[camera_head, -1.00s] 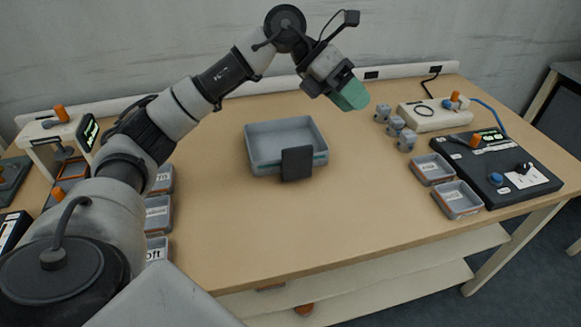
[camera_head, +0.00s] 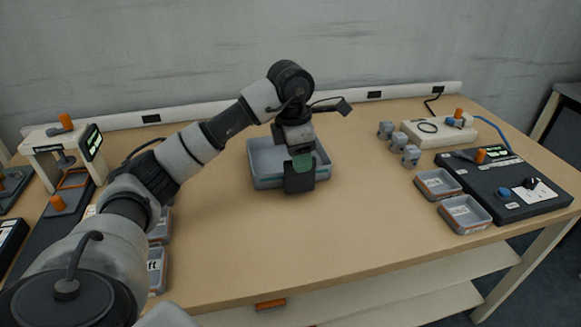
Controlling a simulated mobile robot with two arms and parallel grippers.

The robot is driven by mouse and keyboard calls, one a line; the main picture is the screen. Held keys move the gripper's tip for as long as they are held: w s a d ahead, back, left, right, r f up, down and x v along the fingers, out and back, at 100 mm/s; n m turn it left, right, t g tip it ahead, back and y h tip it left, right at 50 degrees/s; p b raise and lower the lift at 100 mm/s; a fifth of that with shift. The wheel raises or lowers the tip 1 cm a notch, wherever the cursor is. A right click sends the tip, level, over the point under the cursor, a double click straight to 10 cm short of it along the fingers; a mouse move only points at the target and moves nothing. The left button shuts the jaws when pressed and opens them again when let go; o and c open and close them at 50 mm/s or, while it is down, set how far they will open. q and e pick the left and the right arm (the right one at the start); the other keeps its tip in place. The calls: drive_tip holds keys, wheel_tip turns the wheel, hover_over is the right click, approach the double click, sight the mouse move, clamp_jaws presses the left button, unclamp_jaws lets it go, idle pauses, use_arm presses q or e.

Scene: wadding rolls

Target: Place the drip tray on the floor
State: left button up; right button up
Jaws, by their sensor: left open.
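The drip tray (camera_head: 262,170), a grey-blue open box with a dark upright plate at its front wall, sits on the wooden table near the middle. My left gripper (camera_head: 302,163) points down at the front of the tray, right at the dark plate (camera_head: 299,181). It is open, and its green fingertip pad overlaps the plate's top in the picture. I cannot tell whether the fingers touch the plate. The arm hides part of the tray's inside and back wall. The dark floor (camera_head: 545,272) shows at the lower right. My right gripper is out of view.
Small labelled bins (camera_head: 464,214), a black control box (camera_head: 515,188), grey cubes (camera_head: 399,142) and a white device (camera_head: 440,129) stand at the right. More bins (camera_head: 157,268) and a white press-like device (camera_head: 60,150) are at the left. The table's front middle is clear.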

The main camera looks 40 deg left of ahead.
use_arm(q)
hover_over(300, 191)
drive_tip(key=f, duration=0.4)
drive_tip(key=shift+w+a+f, duration=0.15)
drive_tip(key=shift+w+a, duration=0.05)
drive_tip(key=shift+w, duration=0.15)
clamp_jaws()
